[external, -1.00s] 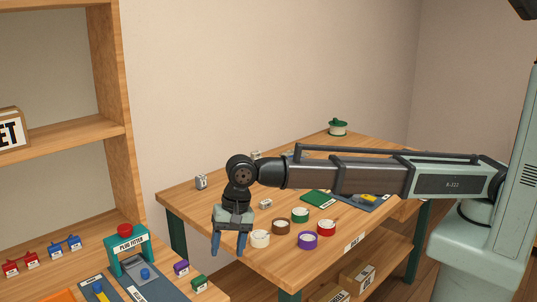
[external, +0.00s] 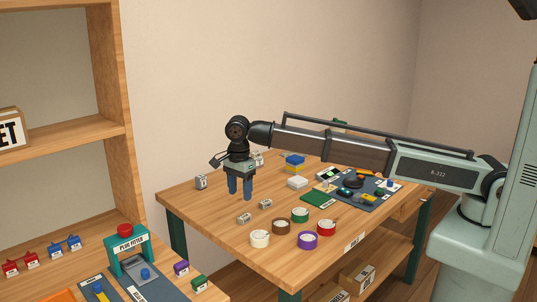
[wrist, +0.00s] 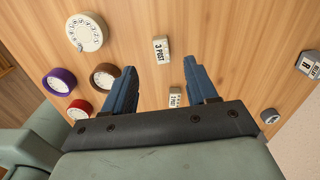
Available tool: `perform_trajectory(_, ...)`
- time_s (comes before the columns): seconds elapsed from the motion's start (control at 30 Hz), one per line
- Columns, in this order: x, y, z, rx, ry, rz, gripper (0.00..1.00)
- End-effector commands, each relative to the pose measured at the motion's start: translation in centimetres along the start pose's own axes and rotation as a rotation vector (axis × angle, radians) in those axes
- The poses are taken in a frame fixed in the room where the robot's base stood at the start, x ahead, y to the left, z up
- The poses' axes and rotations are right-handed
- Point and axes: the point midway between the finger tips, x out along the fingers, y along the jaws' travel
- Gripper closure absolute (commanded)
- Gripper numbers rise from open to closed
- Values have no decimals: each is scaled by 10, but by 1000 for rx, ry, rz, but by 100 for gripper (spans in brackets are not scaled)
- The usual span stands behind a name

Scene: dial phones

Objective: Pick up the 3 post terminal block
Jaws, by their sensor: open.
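The 3 post terminal block (wrist: 161,48) is a small pale grey block with a "3 POST" label. In the wrist view it lies just beyond the fingertips, about in line with the gap between them. In the external view it appears to be the grey block (external: 244,218) on the table, left of the brown dial. My gripper (external: 240,190) is open and empty, pointing down above the table, behind the block in that view. In the wrist view the blue fingers of my gripper (wrist: 160,68) are spread apart.
A similar labelled block (wrist: 176,98) shows between the fingers, its label unclear; it also lies right of the first one (external: 265,204). White (external: 260,239), brown (external: 281,227) and purple (external: 307,240) dials stand near the front edge. A grey block (external: 201,182) stands at left.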

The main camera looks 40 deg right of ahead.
Motion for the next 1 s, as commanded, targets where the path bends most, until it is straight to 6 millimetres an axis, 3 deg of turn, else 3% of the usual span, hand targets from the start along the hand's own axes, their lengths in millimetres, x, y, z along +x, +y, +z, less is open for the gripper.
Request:
perform_trajectory(0.2, 34, 1, 0, -1, 0, 1, 43)
perform_trajectory(0.63, 57, 0, -4, -2, -1, 0, 43)
perform_trajectory(1.0, 98, 0, -9, -3, -1, 0, 43)
